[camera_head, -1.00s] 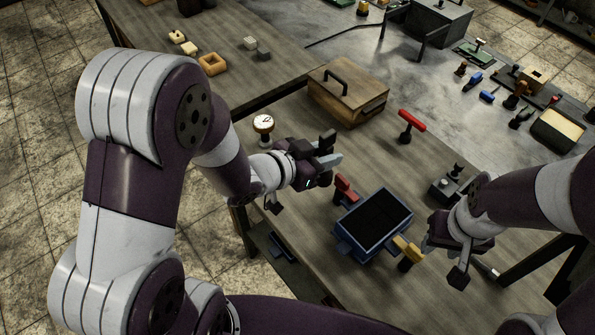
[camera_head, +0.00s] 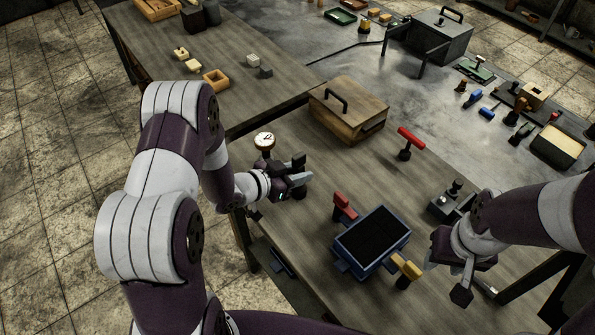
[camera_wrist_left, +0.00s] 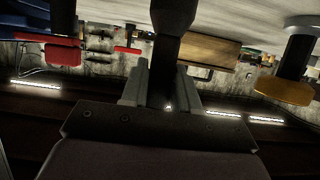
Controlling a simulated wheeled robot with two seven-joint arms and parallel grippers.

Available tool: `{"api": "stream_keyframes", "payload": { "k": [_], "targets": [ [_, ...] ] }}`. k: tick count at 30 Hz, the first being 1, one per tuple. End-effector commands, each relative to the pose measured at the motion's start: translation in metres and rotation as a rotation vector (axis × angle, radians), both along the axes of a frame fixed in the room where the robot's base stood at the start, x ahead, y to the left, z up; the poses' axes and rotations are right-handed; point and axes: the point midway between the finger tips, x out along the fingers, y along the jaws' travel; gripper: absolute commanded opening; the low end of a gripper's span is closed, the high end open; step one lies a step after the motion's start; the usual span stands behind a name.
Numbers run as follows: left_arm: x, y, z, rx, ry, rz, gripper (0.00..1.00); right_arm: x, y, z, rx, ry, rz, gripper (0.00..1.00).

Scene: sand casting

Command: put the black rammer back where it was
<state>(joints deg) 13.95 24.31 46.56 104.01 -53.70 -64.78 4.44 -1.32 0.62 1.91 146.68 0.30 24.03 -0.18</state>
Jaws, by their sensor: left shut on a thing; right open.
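My left gripper (camera_head: 296,180) is shut on the black rammer (camera_head: 299,193), left of the blue moulding box and near the table's left edge. Dark parts of the rammer show above and below the fingers. In the left wrist view the rammer (camera_wrist_left: 172,45) is a dark upright shaft between the fingers; its ends are out of sight there. I cannot tell whether its foot touches the table. My right gripper (camera_head: 465,275) is open, right of the box, with nothing seen between its fingers.
The blue box (camera_head: 372,240) holds dark sand, with a red-handled tool (camera_head: 344,206) and a yellow-handled tool (camera_head: 407,269) beside it. A round dial gauge (camera_head: 264,141) stands just behind my left gripper. A wooden case (camera_head: 348,108) and red T-handled tool (camera_head: 409,141) stand farther back.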

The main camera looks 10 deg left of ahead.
Motion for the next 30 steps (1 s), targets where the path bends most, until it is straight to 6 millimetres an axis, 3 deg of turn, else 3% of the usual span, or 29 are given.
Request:
{"api": "stream_keyframes", "payload": {
  "k": [2, 3, 5, 17, 30],
  "targets": [
    [0.0, 0.0, -0.004, -0.001, -0.001, 0.0, 0.0, 0.0, 0.0, -0.003, 0.0, 0.0, 0.0, 0.43],
    [0.0, 0.0, -0.003, 0.0, 0.0, 0.0, 0.4, 0.0, 0.0, -0.002, 0.0, 0.0, 0.0, 0.43],
    [0.0, 0.0, -0.003, 0.0, 0.0, 0.0, 0.55, 0.0, 0.0, -0.002, 0.0, 0.0, 0.0, 0.43],
    [-0.005, 0.006, 0.004, 0.0, 0.0, 0.004, 0.55, 0.0, 0.0, 0.0, 0.0, 0.0, 0.0, 0.43],
    [-0.077, 0.062, 0.041, 0.0, -0.001, 0.005, 0.55, 0.0, 0.0, -0.004, 0.0, 0.0, 0.0, 0.43]
  ]
}}
